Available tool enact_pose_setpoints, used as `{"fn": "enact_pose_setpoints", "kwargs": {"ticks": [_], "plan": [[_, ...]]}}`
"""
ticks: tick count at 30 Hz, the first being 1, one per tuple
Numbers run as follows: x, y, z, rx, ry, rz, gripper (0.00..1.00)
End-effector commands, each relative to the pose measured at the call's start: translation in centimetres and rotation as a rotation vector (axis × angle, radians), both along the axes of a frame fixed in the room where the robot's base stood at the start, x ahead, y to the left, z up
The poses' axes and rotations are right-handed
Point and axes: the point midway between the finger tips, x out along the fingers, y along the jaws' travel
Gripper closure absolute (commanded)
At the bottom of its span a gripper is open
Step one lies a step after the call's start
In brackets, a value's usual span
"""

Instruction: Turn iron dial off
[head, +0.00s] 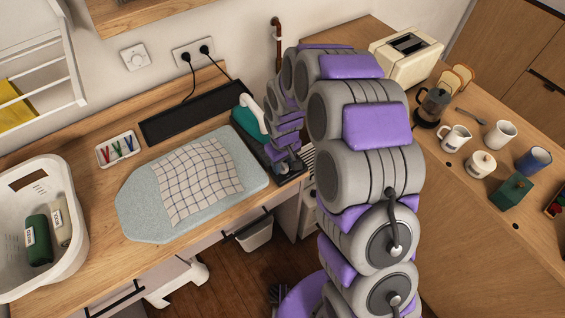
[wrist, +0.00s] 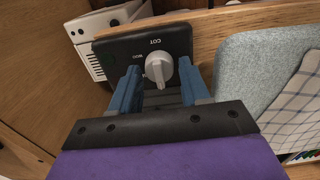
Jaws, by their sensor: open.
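The iron dial (wrist: 158,68) is a light grey knob on a dark panel (wrist: 117,50) in the wrist view, with lettering such as "COT" beside it. My gripper (wrist: 158,82) is open, with one blue finger on each side of the knob. I cannot tell whether either finger touches it. In the head view the teal and white iron (head: 248,121) rests on a dark base at the right end of the ironing board. My gripper (head: 290,165) is at the front end of that base, and my arm hides part of the area.
The pale blue ironing board (head: 135,205) carries a checked cloth (head: 197,180); the board also shows in the wrist view (wrist: 245,70). A toaster (head: 405,52), French press (head: 432,106) and mugs occupy the right counter.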

Motion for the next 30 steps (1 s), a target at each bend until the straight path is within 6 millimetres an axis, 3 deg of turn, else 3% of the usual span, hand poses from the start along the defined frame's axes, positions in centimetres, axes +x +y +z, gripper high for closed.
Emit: {"fn": "enact_pose_setpoints", "kwargs": {"ticks": [5,18,24,30], "plan": [[0.1,0.0,2.9,0.001,-0.004,0.0,0.54],[0.2,0.2,12.6,0.001,-0.005,0.001,0.54],[0.3,0.3,15.6,0.001,-0.003,0.0,0.54],[0.2,0.2,16.7,-0.001,-0.001,0.0,0.54]]}}
